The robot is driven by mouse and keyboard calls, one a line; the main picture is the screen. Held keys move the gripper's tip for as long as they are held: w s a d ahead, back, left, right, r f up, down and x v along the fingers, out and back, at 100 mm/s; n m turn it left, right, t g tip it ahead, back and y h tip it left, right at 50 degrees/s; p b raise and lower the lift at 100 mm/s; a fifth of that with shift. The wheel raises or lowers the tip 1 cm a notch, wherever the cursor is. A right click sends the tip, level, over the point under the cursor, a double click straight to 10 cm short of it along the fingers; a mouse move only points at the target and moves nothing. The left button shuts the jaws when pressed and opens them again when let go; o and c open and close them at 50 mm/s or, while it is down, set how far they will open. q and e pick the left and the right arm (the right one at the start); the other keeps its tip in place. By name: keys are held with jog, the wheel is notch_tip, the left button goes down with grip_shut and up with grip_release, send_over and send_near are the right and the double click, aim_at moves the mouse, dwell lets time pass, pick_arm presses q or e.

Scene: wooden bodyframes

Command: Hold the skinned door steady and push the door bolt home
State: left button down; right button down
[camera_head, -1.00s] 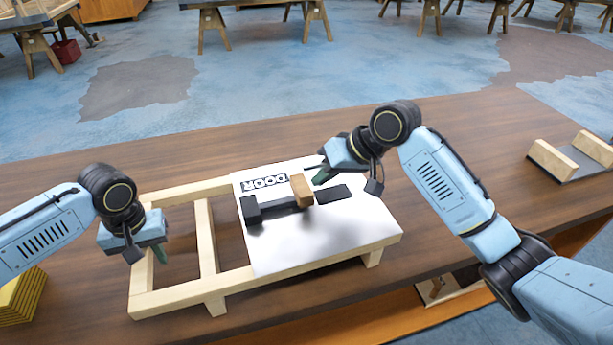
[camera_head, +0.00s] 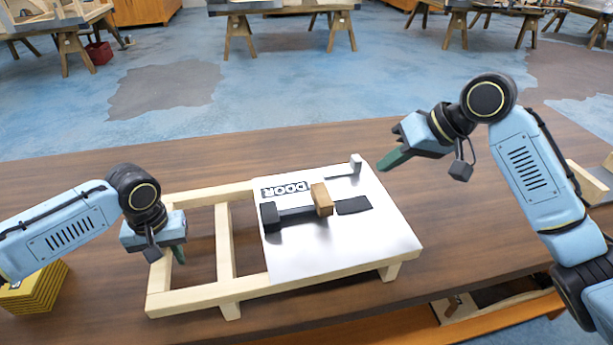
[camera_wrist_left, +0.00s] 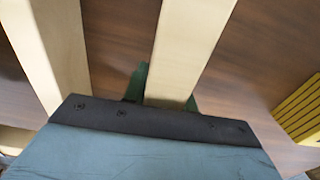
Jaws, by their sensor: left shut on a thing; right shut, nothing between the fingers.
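The door (camera_head: 330,250) lies flat on the table, a pale wooden frame with a white skin marked "DOOR" over its right part. On the skin lies the bolt, a dark bar (camera_head: 290,215) with a brown wooden block (camera_head: 321,199) on it and a dark strip (camera_head: 353,205) right of the block. My left gripper (camera_head: 178,256) is shut on the frame's left end rail (camera_head: 158,288); the left wrist view shows its green fingers on both sides of the rail (camera_wrist_left: 185,50). My right gripper (camera_head: 385,163) is shut and empty, above and beyond the door's far right corner, touching nothing.
A small grey bracket (camera_head: 356,165) stands at the skin's far right corner. A yellow stack (camera_head: 35,290) sits at the table's left. A wooden-sided holder (camera_head: 590,180) is at the right, partly behind my right arm. Table around the door is mostly clear.

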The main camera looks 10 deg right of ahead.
pick_arm(q)
jog(key=shift+a, duration=0.1)
jog(key=c, duration=1)
grip_release()
jog(key=shift+c, duration=0.2)
jog(key=shift+r, duration=0.1)
